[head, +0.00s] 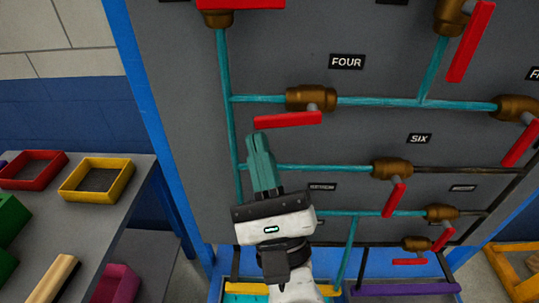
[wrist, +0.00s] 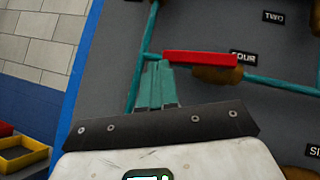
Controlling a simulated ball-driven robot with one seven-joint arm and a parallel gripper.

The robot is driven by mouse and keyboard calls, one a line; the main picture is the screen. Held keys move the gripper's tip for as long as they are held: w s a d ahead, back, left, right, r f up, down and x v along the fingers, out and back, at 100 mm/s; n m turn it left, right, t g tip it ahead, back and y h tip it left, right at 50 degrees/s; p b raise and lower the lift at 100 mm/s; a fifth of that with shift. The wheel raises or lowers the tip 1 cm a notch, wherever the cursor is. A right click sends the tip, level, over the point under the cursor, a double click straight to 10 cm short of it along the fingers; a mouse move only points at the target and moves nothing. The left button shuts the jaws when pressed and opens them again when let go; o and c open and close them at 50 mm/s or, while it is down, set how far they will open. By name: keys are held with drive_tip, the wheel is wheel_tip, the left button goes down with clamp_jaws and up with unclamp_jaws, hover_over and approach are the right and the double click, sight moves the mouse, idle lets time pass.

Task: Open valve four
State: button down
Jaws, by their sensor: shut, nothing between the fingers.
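Valve four is a brass valve body (head: 310,98) on a teal pipe, below and left of the label FOUR (head: 346,62). Its red lever (head: 288,120) reaches left from the valve, roughly along the pipe. In the wrist view the red lever (wrist: 200,58) lies across the top middle, with part of the brass body (wrist: 217,75) below it. My gripper (head: 258,138) is shut and empty, its teal fingers pointing up the panel. The fingertips are just below the lever's free left end. In the wrist view my gripper (wrist: 157,66) is close to that end; I cannot tell whether they touch.
Valve six (head: 391,168) and other red-levered valves are to the right and below. A vertical teal pipe (head: 227,75) runs just left of my gripper. A grey table (head: 105,210) with a red tray (head: 32,184) and a yellow tray (head: 97,195) stands at the left.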

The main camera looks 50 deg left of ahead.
drive_tip(key=shift+s+a+r, duration=0.15)
drive_tip(key=shift+s+r, duration=0.05)
drive_tip(key=shift+r, duration=0.2)
drive_tip(key=shift+f, duration=0.1)
idle(0.4)
drive_tip(key=s+d+f+b, duration=0.2)
drive_tip(key=f+b, duration=0.2)
drive_tip(key=f, duration=0.1)
drive_tip(key=s+d+f+b, duration=0.2)
drive_tip(key=d+f+b, duration=0.1)
drive_tip(key=f+b, duration=0.2)
drive_tip(key=shift+s+d+f, duration=0.2)
drive_tip(key=shift+s+f, duration=0.05)
drive_tip(key=shift+f, duration=0.25)
